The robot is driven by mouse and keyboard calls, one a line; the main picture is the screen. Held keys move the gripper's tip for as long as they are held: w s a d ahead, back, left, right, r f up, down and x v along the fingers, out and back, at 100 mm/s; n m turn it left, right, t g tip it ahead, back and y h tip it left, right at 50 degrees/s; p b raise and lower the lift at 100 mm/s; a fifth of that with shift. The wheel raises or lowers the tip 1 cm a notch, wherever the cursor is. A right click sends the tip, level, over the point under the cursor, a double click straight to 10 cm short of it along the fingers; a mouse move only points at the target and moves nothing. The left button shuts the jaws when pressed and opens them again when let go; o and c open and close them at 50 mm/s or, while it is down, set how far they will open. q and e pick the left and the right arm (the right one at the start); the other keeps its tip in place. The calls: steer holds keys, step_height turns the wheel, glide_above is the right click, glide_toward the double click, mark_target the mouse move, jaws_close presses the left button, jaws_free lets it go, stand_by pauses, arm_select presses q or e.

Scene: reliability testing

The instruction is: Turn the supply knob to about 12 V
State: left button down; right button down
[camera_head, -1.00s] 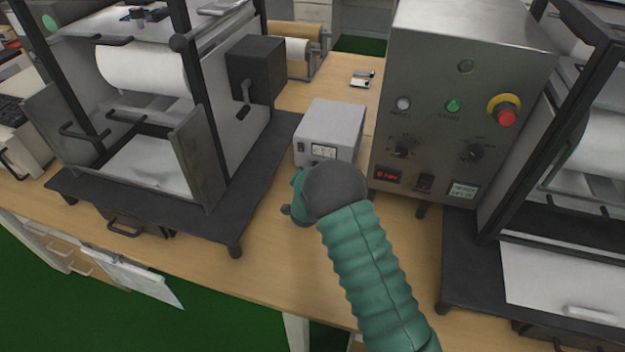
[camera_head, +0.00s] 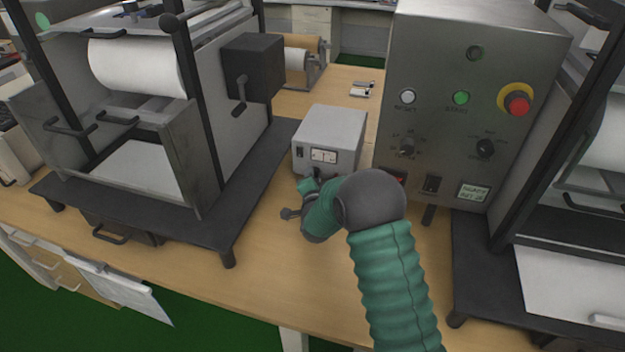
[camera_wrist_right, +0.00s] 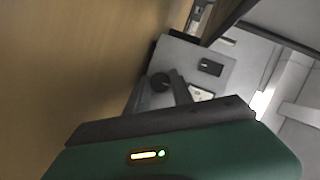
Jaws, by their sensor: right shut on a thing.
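The supply is a small light-grey box (camera_head: 333,135) on the bench, with a pale meter window (camera_head: 323,156) and a dark switch (camera_head: 299,152) on its front. My right gripper (camera_head: 316,174) is at the lower front of the box, below the meter. It is shut on the supply knob, which the fingers mostly hide in the head view. The right wrist view shows the grey front with the meter (camera_wrist_right: 200,93), a dark round part (camera_wrist_right: 160,82) and a dark finger (camera_wrist_right: 180,90) close beside it. The meter reading is too small to tell. My left gripper is not in view.
A steel control cabinet (camera_head: 465,60) with buttons and a red emergency stop (camera_head: 517,104) stands close on the right. A roller machine (camera_head: 140,120) on a dark base stands on the left. Bare bench (camera_head: 270,260) lies in front of the supply.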

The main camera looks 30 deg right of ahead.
steer(key=shift+s+f, duration=0.2)
steer(key=shift+f, duration=0.15)
steer(key=c, duration=1.4)
jaws_free()
steer(key=shift+o, duration=1.3)
steer(key=shift+r, duration=0.2)
steer(key=p+v, duration=0.2)
steer(key=v, duration=1.4)
steer(key=shift+s+a+r, duration=0.15)
steer(key=shift+s+a, duration=0.1)
steer(key=shift+s, duration=0.05)
